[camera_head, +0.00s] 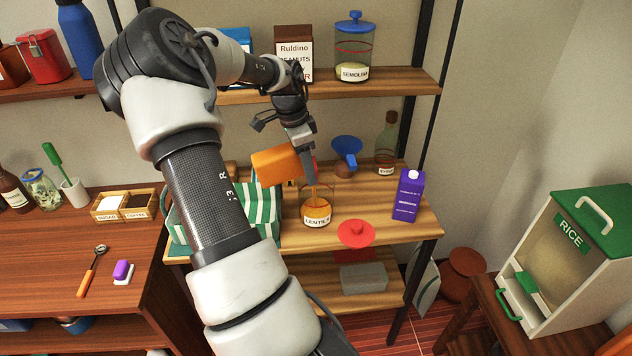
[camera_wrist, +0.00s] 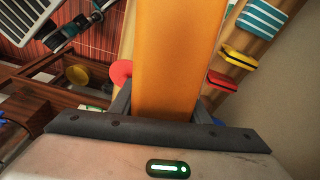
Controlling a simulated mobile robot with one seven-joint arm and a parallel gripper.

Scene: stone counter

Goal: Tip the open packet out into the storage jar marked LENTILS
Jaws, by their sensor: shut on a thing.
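The orange packet (camera_head: 277,165) is tilted well over, close to lying flat, above and left of the jar marked LENTILS (camera_head: 317,215). My gripper (camera_head: 308,165) is shut on the packet, which fills the space between the fingers in the wrist view (camera_wrist: 178,65). The jar stands upright on the wooden shelf, with orange contents showing behind and above its label. Its mouth is partly hidden by my gripper. A red lid (camera_head: 356,234) lies in front of the jar.
A green-striped cloth item (camera_head: 262,205) is left of the jar, partly behind my arm. The upper shelf (camera_head: 400,82) holds a SEMOLINA jar (camera_head: 354,52).

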